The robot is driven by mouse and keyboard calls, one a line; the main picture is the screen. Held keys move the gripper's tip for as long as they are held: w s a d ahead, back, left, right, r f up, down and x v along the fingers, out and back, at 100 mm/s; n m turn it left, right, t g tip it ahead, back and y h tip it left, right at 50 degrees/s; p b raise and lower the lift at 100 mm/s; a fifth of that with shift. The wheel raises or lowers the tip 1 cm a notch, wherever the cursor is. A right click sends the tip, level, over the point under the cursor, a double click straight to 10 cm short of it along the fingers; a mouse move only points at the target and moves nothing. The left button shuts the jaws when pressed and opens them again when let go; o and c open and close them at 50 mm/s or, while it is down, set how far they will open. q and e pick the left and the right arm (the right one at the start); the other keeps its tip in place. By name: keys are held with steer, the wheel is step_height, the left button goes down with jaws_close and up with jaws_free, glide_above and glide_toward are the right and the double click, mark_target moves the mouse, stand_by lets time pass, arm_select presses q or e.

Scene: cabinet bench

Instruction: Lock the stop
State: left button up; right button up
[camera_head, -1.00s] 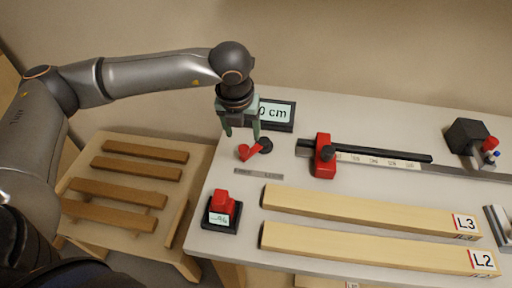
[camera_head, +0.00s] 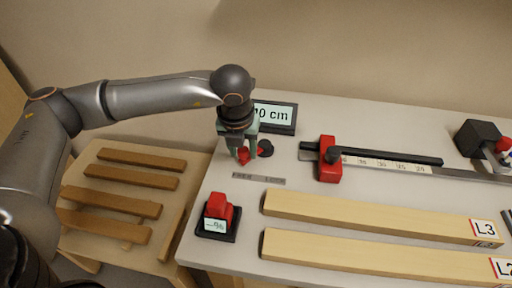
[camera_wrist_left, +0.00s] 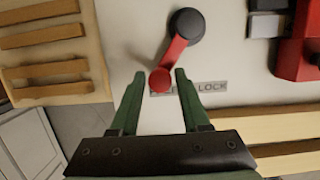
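A red lever (camera_wrist_left: 172,58) turns on a round black pivot (camera_wrist_left: 187,26) on the bench top. Its round knob (camera_wrist_left: 160,80) lies between the fingertips of my left gripper (camera_wrist_left: 158,74), with gaps beside it; the fingers are open. In the head view my left gripper (camera_head: 246,158) points down over the lever and hides part of it; the black pivot (camera_head: 265,148) shows beside it. A grey label plate (camera_head: 230,175) lies in front, and "LOCK" reads on its right end in the wrist view. The red stop block (camera_head: 329,160) sits on the black rail (camera_head: 400,155). My right gripper is out of view.
A display (camera_head: 275,116) reading "10 cm" stands behind the gripper. A red button box (camera_head: 218,217) stands at the front left. Long boards (camera_head: 360,215) lie across the bench front. A side table (camera_head: 170,215) with several brown slats stands at left.

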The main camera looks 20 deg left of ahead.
arm_select(q)
steer(key=c, duration=0.4)
steer(key=shift+s+d+b, duration=0.2)
steer(key=shift+d+b, duration=0.15)
steer(key=shift+d, duration=0.7)
steer(key=shift+d+b, duration=0.3)
steer(key=shift+d, duration=0.7)
steer(key=shift+w+d, duration=0.1)
steer(key=shift+w+d+b, duration=0.35)
steer(key=shift+d, duration=0.5)
